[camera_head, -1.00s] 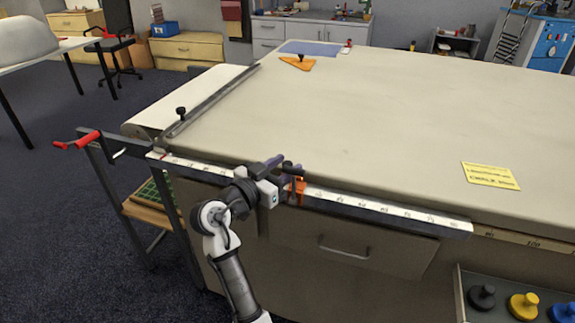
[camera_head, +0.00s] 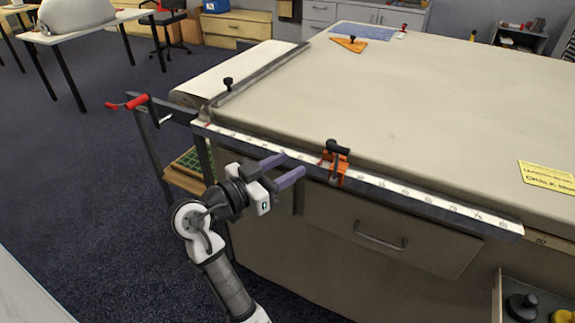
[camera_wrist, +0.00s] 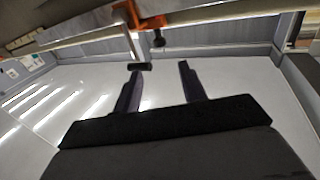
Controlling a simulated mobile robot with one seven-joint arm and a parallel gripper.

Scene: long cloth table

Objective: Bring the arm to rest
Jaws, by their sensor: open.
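My gripper (camera_head: 282,171) is open and empty, with its two purple-grey fingers pointing right toward the table's front edge. The fingers also show in the wrist view (camera_wrist: 158,88), apart from each other with nothing between them. An orange clamp with a black knob (camera_head: 337,163) sits on the measuring rail (camera_head: 400,190) along the table edge, just right of my fingertips and apart from them. The clamp also shows in the wrist view (camera_wrist: 150,22), above and beyond the fingers.
The cloth table (camera_head: 430,100) stretches away to the right. A red-handled crank (camera_head: 128,103) sticks out at its left end. A drawer (camera_head: 380,235) is below the rail. A yellow sign (camera_head: 547,175) lies on the table. Open carpet (camera_head: 90,160) is at the left.

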